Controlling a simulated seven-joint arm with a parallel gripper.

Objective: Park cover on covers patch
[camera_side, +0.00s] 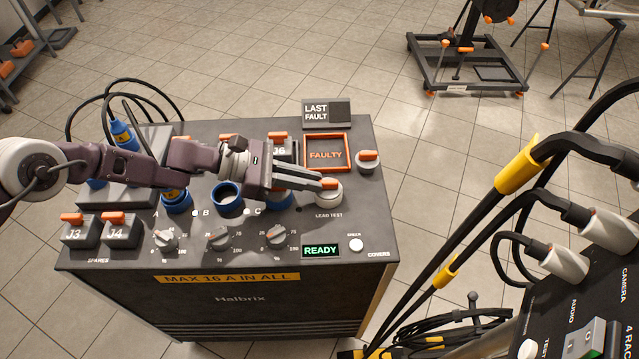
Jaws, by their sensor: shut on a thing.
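The cover is a pale round cap (329,196) with an orange tab on top, at the LEAD TEST spot on the dark panel. My gripper (318,184) reaches in from the left, its fingers level and shut on the cover's orange tab. I cannot tell whether the cover is seated or slightly raised. The covers patch (379,254) is marked by the word COVERS at the panel's front right corner, to the right of a small white button. No cover shows on it. My gripper is behind and left of this patch.
A grey knob with an orange grip (367,161) and the orange-framed FAULTY tray (326,153) are behind. Blue sockets, including open socket B (227,198), lie along the middle. Boxes J3 (80,231) and J4 (121,230) stand left. Dials and a READY display line the front.

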